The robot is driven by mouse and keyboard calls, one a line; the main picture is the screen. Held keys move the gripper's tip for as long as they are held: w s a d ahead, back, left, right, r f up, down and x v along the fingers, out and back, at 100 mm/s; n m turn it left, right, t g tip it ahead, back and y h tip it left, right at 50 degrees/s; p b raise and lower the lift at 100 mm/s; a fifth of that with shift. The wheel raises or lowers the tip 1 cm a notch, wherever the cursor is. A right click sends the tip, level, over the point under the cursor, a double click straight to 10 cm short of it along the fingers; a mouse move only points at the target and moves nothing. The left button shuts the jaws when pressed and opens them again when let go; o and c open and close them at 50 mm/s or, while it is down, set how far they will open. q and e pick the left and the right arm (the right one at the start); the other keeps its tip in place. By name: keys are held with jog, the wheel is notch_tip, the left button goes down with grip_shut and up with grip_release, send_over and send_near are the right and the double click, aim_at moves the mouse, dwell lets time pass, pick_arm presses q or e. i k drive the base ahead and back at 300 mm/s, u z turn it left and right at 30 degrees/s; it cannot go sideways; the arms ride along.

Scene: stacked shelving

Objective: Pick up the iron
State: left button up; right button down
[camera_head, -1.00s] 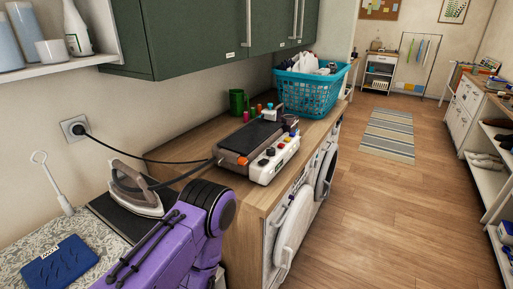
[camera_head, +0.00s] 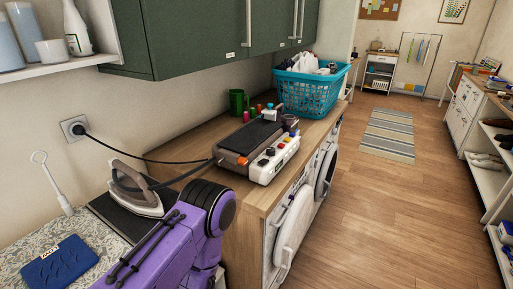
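The iron (camera_head: 138,194) is grey and tan with a dark handle. It rests on a dark flat pad (camera_head: 113,214) at the lower left, beside the wooden counter. A black cord runs near it from the wall socket (camera_head: 75,129) toward the counter. My purple arm stands in front of the pad and close to the iron, covering part of the pad. Neither gripper is in the picture, and I cannot see anything touching the iron.
A grey and white machine (camera_head: 259,147) with coloured knobs stands on the wooden counter (camera_head: 221,188). A blue folded item (camera_head: 60,262) lies at the lower left. Open floor (camera_head: 375,215) extends right.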

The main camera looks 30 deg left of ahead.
aim_at(147, 204)
jog(key=u, duration=1.8)
jog(key=k, duration=0.5)
jog(key=u, duration=0.05)
jog(key=i, duration=0.5)
